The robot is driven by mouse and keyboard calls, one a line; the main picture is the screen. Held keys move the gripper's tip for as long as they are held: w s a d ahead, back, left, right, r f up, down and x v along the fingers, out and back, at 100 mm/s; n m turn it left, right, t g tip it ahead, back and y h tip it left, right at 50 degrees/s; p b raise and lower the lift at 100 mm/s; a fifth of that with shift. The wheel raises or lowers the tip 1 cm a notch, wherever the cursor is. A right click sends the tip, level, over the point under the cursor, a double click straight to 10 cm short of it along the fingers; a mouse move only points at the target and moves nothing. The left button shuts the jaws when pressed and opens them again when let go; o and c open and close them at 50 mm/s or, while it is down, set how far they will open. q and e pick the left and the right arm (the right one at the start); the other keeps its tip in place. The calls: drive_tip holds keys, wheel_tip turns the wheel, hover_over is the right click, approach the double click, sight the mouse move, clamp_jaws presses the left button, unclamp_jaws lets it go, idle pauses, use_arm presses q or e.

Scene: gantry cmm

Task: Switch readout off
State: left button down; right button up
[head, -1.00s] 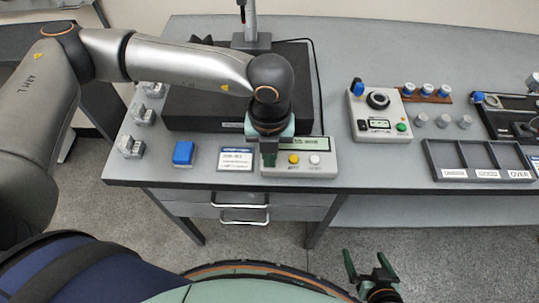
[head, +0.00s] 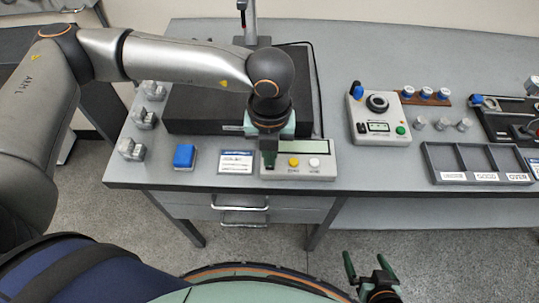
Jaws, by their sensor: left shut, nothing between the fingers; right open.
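The readout (head: 313,174) is a pale grey box at the table's front edge with a green display (head: 306,147), a yellow button (head: 294,162) and a white button (head: 314,162). Its display looks blank. My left gripper (head: 269,163) is shut and points down over the left end of the readout, left of the yellow button. Its fingers hide that part of the box; I cannot tell whether they touch it. My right gripper (head: 371,268) is open and empty, low in front of the table.
A black block with a stand (head: 205,110) lies behind the readout. A blue block (head: 184,156) and a label card (head: 237,161) are to its left. A grey control box (head: 377,128) and a three-compartment tray (head: 432,163) stand to the right. Bare table lies between.

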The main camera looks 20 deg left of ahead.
use_arm(q)
wheel_tip(320, 180, up, 4)
drive_tip(key=shift+r+p, duration=0.25)
drive_tip(key=shift+p, duration=0.65)
